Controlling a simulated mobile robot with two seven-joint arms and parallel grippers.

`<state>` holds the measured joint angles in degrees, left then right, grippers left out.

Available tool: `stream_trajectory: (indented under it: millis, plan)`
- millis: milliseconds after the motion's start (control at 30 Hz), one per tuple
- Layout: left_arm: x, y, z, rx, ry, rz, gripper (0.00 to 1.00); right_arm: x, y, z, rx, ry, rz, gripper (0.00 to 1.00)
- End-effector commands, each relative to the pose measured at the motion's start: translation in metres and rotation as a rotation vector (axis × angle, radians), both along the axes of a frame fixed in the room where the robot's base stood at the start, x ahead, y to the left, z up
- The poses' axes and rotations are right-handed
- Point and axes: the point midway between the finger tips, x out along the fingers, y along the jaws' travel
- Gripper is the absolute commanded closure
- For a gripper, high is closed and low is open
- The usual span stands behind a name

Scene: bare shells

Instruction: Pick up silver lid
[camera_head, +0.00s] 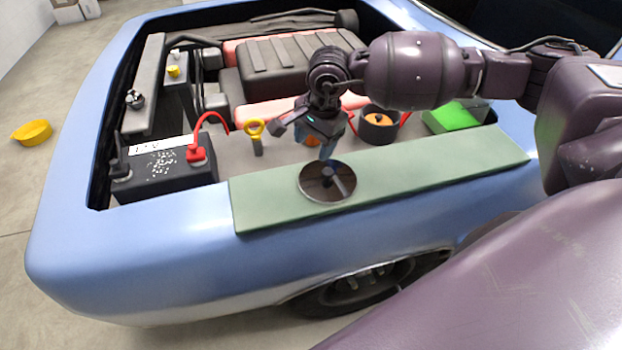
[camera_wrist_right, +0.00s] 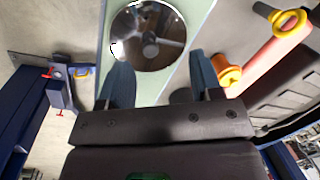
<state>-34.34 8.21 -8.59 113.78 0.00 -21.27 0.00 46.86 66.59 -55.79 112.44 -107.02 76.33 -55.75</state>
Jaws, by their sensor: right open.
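The silver lid (camera_head: 327,184) is a round, shiny, mirror-like disc with a small knob in the middle. It lies flat on the green mat (camera_head: 430,172) along the car's fender. In the right wrist view the lid (camera_wrist_right: 148,22) lies beyond the fingertips, a little left of centre between them. My right gripper (camera_head: 328,154) points down just above the lid's far side. Its two blue fingers (camera_wrist_right: 160,70) are apart with nothing between them. My left gripper is not in view.
Behind the mat is the open engine bay with a black battery (camera_head: 165,172), a yellow-ringed dipstick (camera_head: 255,131), an orange-centred round part (camera_head: 379,124) and a green-topped box (camera_head: 455,117). A yellow pan (camera_head: 34,133) lies on the floor at left. The mat is bare beside the lid.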

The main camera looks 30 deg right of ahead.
Motion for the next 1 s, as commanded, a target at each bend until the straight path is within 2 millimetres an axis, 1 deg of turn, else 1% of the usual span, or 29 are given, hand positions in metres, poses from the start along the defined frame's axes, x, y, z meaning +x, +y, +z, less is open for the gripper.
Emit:
stream_trajectory:
  millis: [33, 100, 200, 333, 433, 567, 700, 933, 1000]
  plan:
    - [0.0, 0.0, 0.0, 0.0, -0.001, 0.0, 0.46, 0.0, -0.012, 0.0, -0.08, -0.002, 0.042, 0.41]
    - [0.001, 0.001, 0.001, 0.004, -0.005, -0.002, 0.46, -0.001, -0.026, 0.0, -0.169, 0.006, 0.096, 0.41]
    - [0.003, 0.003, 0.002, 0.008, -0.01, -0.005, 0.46, -0.005, -0.036, 0.0, -0.239, 0.037, 0.159, 0.41]
    - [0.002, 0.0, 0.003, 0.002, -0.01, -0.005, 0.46, -0.007, -0.038, -0.002, -0.25, 0.049, 0.2, 0.41]
    - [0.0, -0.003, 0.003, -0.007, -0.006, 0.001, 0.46, -0.006, -0.038, -0.009, -0.248, 0.05, 0.203, 0.41]
    - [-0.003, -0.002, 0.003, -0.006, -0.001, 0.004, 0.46, -0.005, -0.039, -0.024, -0.247, 0.05, 0.203, 0.41]
    - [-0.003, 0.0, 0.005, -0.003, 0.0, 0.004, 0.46, -0.003, -0.042, -0.045, -0.246, 0.05, 0.201, 0.41]
    - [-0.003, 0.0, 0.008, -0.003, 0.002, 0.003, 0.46, -0.002, -0.043, -0.063, -0.245, 0.049, 0.201, 0.41]
    - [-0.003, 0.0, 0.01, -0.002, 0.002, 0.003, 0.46, -0.001, -0.042, -0.072, -0.244, 0.051, 0.202, 0.41]
